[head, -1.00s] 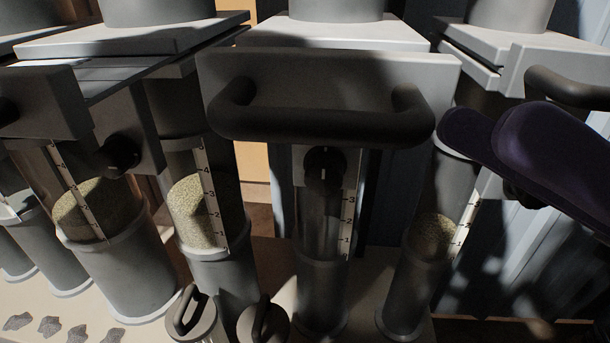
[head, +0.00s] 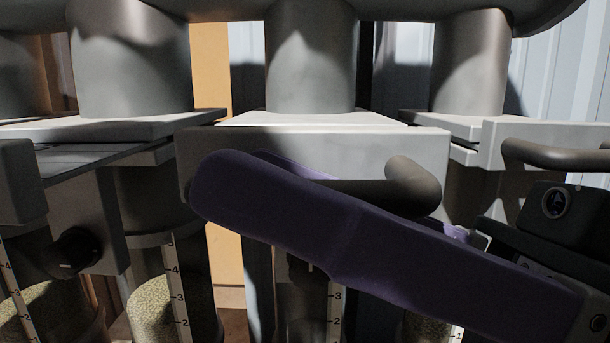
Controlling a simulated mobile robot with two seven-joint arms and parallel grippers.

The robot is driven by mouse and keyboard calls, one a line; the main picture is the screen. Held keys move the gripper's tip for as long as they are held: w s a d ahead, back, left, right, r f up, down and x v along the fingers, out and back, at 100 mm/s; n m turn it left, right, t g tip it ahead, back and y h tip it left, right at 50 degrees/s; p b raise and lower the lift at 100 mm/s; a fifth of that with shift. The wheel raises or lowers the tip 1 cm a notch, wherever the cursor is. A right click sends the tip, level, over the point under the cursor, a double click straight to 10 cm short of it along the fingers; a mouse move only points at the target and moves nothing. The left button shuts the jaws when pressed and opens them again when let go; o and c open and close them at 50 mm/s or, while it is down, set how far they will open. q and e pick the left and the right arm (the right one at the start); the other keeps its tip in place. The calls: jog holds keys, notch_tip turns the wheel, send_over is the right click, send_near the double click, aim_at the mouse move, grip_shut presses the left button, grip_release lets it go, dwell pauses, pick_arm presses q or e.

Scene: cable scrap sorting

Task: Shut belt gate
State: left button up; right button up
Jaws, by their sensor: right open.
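Several slide gates with dark bar handles stand in a row under grey pipes. No label shows which is the belt gate. The middle gate (head: 300,145) has a light grey front plate with a dark handle (head: 415,185), seen at its right end. My right gripper (head: 235,178) has long purple fingers, reaches in from the right and is open at this handle. One finger passes in front of the bar and part of the other shows behind it; contact is unclear. The front finger hides most of the bar. My left gripper is out of view.
The left gate (head: 100,130) looks drawn out toward me. The right gate (head: 545,138) has its own handle (head: 555,155) close to my right gripper. Clear tubes with number scales and granules (head: 160,305) hang below the gates.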

jog(key=shift+a+r, duration=0.15)
jog(key=shift+a, duration=0.05)
jog(key=shift+c, duration=0.2)
grip_shut()
jog(key=shift+w, duration=0.1)
dwell(1.1)
